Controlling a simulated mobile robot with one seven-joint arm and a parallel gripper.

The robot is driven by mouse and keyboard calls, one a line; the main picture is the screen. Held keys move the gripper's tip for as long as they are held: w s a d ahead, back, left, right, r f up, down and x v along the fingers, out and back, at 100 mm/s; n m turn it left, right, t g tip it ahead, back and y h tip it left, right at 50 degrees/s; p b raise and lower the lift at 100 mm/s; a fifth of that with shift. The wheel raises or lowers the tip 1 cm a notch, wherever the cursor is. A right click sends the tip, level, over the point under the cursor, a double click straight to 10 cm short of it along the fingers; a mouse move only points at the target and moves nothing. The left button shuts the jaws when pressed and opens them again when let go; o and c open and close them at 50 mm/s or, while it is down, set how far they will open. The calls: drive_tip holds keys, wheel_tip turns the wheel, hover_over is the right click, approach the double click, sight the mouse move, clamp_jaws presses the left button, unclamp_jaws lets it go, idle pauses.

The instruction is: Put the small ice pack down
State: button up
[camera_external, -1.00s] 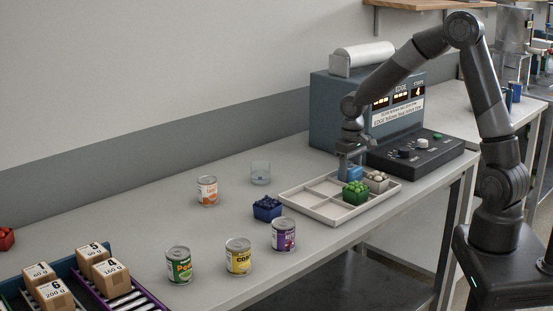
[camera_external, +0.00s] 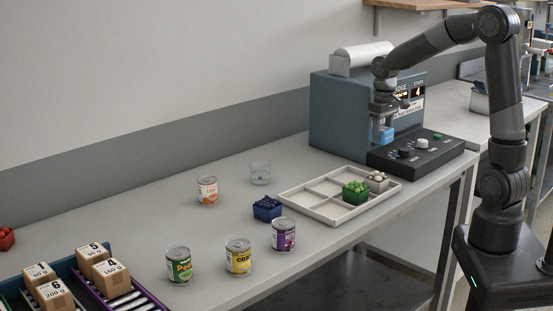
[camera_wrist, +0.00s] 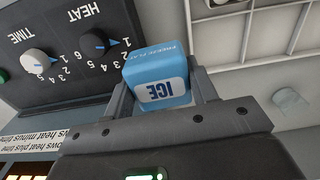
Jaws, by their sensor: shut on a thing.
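The small ice pack (camera_wrist: 156,68) is light blue with a white "ICE" label. In the wrist view it sits between the two fingers of my gripper (camera_wrist: 162,92), which is shut on it. In the external view my gripper (camera_external: 383,122) holds the ice pack (camera_external: 386,136) in the air in front of the teal machine, above the back of the control panel. The ice pack is clear of the table and the tray. Its far side is hidden by the fingers.
The white divided tray (camera_external: 325,207) holds a green punnet (camera_external: 355,193) and a punnet of pale items (camera_external: 377,182); its left compartments are empty. The control panel (camera_external: 420,152) has raised knobs. A blue punnet (camera_external: 267,209), a glass (camera_external: 260,173) and several cans stand left of the tray.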

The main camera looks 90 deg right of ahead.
drive_tip(key=shift+s+d+r, duration=0.1)
drive_tip(key=shift+s+r, duration=0.05)
drive_tip(key=w+a+n, duration=0.4)
drive_tip(key=w+n, duration=0.2)
drive_tip(key=w, duration=0.9)
drive_tip(key=n, duration=1.2)
hover_over(234, 232)
wheel_tip(234, 232, down, 7)
drive_tip(key=shift+f, duration=0.1)
drive_tip(key=shift+a+f, duration=0.1)
drive_tip(key=shift+f, duration=2)
drive_tip(key=shift+f, duration=0.1)
